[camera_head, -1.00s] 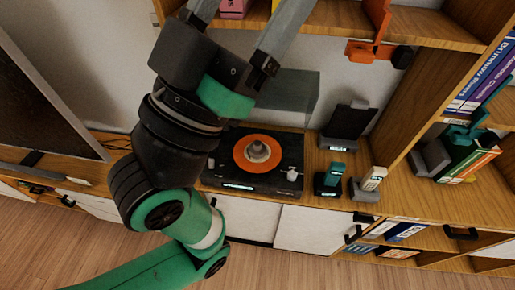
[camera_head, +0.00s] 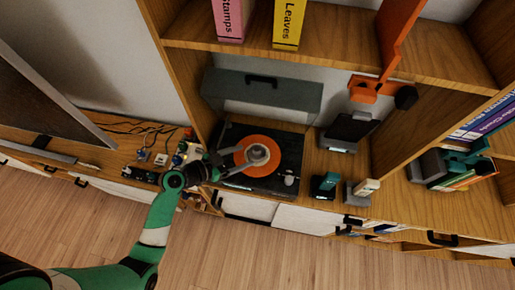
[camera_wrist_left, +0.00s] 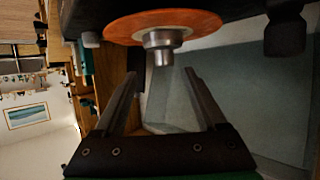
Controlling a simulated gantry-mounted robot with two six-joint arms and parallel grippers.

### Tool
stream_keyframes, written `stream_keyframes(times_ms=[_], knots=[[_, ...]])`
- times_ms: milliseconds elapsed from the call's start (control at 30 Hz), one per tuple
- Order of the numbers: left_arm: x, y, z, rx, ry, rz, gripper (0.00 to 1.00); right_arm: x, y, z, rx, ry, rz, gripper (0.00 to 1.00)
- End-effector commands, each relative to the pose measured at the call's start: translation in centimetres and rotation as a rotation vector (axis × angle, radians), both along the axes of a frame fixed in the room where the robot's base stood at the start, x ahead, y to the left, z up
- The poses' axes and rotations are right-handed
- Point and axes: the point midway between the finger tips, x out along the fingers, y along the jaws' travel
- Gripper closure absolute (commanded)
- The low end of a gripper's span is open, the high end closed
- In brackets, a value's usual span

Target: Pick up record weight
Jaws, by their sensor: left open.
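The record weight (camera_head: 259,153) is a small silver-grey stepped cylinder. It stands on the centre of an orange record (camera_head: 262,138) on the black turntable (camera_head: 290,158). My left gripper (camera_head: 246,158) reaches in from the left, low over the record, with its fingers pointing at the weight. In the left wrist view, the fingers (camera_wrist_left: 160,75) are spread and empty. The weight (camera_wrist_left: 162,46) shows between and just beyond the fingertips, below the orange record (camera_wrist_left: 165,24) in that picture. I cannot tell whether a finger touches it. My right gripper is not in view.
The raised dust cover (camera_head: 262,92) stands behind the turntable. A shelf (camera_head: 320,50) with box files overhangs it. A dark stand (camera_head: 350,130) and small devices (camera_head: 325,184) sit to the right. Small items and cables (camera_head: 160,150) lie to the left.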

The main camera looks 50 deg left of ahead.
Motion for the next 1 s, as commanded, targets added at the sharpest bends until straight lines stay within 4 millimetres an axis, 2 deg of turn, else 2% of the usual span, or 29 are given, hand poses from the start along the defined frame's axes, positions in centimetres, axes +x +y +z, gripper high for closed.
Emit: stream_keyframes(times_ms=[33,67,100,233,500,800,1000], knots=[[0.8,-0.2,-1.2,0.003,-0.003,-0.005,0.27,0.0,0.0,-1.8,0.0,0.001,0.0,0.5],[1.3,-0.3,-1.5,0.003,-0.005,-0.006,0.27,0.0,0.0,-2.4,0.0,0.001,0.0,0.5],[2.1,-0.5,-1.2,0.001,-0.001,-0.006,0.27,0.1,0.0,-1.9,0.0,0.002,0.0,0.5],[4.2,-0.8,-2.0,0.0,-0.001,-0.004,0.27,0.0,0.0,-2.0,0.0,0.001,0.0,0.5],[5.4,-0.9,-2.4,0.001,-0.001,-0.002,0.27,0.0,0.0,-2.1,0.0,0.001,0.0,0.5],[9.5,-1.0,-4.4,0.001,-0.001,-0.004,0.27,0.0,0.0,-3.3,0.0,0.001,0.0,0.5],[9.9,-1.0,-4.4,0.001,-0.002,-0.001,0.27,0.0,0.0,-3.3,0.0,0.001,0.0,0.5]])
